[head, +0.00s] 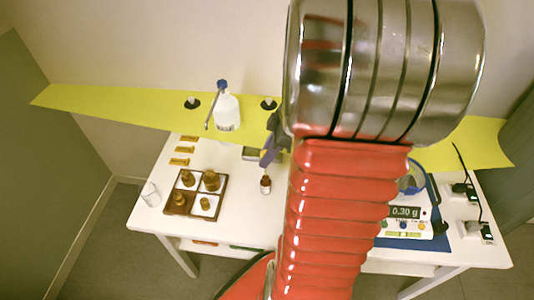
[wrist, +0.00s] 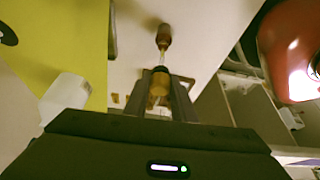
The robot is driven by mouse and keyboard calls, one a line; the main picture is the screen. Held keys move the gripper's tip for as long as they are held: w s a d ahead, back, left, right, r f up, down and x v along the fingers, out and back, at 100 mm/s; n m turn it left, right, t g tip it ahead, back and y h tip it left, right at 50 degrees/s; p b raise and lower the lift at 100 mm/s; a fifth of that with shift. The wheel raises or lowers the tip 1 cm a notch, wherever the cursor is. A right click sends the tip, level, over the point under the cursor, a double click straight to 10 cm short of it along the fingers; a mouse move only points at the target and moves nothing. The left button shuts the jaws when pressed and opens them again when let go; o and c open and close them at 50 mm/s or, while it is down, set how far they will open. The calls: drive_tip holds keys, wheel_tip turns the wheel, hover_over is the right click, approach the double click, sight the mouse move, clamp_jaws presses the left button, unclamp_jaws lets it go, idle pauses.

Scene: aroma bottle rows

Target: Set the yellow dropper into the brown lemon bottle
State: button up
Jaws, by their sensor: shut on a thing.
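My gripper (head: 270,155) is partly hidden behind my arm in the head view. In the wrist view my gripper (wrist: 160,90) is shut on the yellow dropper (wrist: 159,83), seen as an amber-yellow bulb between the fingers. A pale thin tip points from it toward a small brown bottle (wrist: 164,35). That bottle (head: 265,185) stands alone on the white table in the head view, just below the gripper. Its label is too small to read, so I cannot tell if it is the lemon one. Whether the tip is in the bottle's mouth is unclear.
A divided brown tray (head: 222,192) with several brown bottles stands left of the lone bottle. A glass beaker (head: 150,195) is at the table's left edge. A scale (head: 405,222) is at the right.

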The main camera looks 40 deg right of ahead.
drive_tip(key=shift+f, duration=3.65)
drive_tip(key=o, duration=0.7)
drive_tip(key=shift+r, duration=0.15)
drive_tip(key=shift+r, duration=3.35)
